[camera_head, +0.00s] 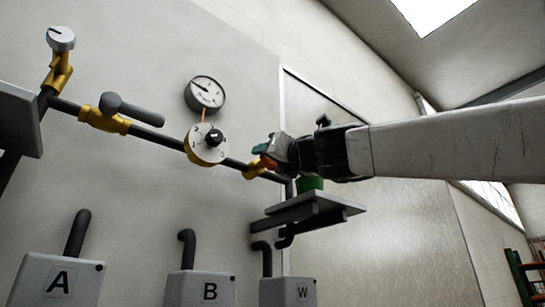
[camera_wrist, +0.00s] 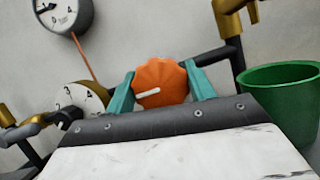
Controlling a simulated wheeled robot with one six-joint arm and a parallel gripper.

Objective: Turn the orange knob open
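The orange knob (camera_wrist: 162,76) is a scalloped round handle with a white pointer line that lies nearly level, toward its left side. My gripper (camera_wrist: 160,88) has its two teal fingers on either side of the knob, which nearly fills the space between them. I cannot tell whether both fingers press on it. In the head view my gripper (camera_head: 263,154) is at the right end of the pipe, and only a bit of the orange knob (camera_head: 268,162) shows there; the rest is hidden.
A white numbered dial (camera_head: 207,144) and a pressure gauge (camera_head: 205,94) are left of the knob. A grey lever (camera_head: 135,110) and a silver knob (camera_head: 61,39) are farther left. A green cup (camera_wrist: 281,96) stands close on the right, on a small shelf (camera_head: 311,208).

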